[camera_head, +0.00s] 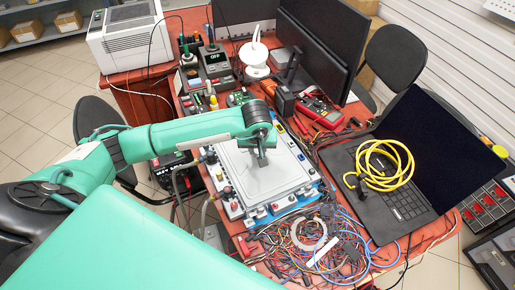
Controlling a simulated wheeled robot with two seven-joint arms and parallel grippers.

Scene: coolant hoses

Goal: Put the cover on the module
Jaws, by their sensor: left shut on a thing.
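The cover (285,178) is a flat light-grey rectangular plate with a raised rim. It lies over the module (268,217), a white and blue box with connectors along its edges. I cannot tell whether the cover is fully seated. My left gripper (262,160) reaches in from the left and points down at the far middle part of the cover. It is shut on the cover, though the grip point itself is mostly hidden by the gripper. My right gripper is not in view.
Tangled coloured wires (308,243) lie just in front of the module. A black laptop (405,207) with a coiled yellow cable (384,165) is on the right. Soldering gear (216,62), a red multimeter (321,110) and monitors (325,40) crowd the back of the red table.

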